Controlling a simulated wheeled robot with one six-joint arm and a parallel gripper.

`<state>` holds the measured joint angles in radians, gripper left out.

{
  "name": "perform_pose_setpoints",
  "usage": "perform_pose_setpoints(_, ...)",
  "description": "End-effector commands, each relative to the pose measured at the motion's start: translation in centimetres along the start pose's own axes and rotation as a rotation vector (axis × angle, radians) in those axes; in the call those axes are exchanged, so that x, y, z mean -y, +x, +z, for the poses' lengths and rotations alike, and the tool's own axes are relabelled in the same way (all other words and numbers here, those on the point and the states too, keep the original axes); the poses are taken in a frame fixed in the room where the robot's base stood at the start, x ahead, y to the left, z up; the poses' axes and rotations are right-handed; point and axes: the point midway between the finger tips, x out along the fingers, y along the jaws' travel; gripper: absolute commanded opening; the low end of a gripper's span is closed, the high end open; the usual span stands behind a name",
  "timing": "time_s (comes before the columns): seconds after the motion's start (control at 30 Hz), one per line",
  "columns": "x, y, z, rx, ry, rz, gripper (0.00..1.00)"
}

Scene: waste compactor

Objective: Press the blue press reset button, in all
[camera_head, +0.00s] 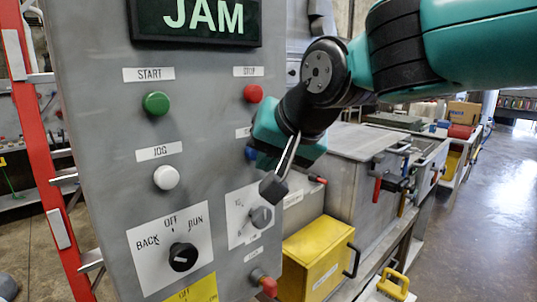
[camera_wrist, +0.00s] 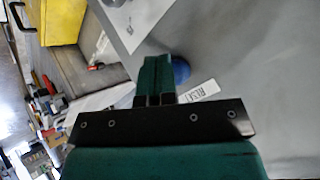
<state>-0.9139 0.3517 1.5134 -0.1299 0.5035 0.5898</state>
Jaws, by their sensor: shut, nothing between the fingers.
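The blue reset button (camera_head: 250,154) is on the grey control panel, partly hidden by my gripper (camera_head: 260,133) in the head view. In the wrist view the blue button (camera_wrist: 181,70) shows just right of the closed green fingers of my gripper (camera_wrist: 155,62), which cover part of it. A white RESET label (camera_wrist: 198,92) is beside it. My gripper is shut and empty, with its tips close to the panel at the button. I cannot tell whether they touch it.
The panel has a JAM display (camera_head: 203,16), a green START button (camera_head: 156,103), a red STOP button (camera_head: 253,93), a white JOG button (camera_head: 166,177) and a black selector knob (camera_head: 183,257). A yellow box (camera_head: 315,258) stands right of the panel. Open floor lies far right.

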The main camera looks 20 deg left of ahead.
Motion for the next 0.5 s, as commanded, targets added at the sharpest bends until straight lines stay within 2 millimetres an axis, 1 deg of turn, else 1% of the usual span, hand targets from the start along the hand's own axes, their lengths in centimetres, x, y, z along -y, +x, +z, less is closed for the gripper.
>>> perform_pose_setpoints(0.23,-0.76,-0.79,0.73,-0.001,0.000,0.000,0.00)
perform_pose_setpoints(0.5,-0.75,-0.96,0.73,0.000,0.000,0.000,0.00)
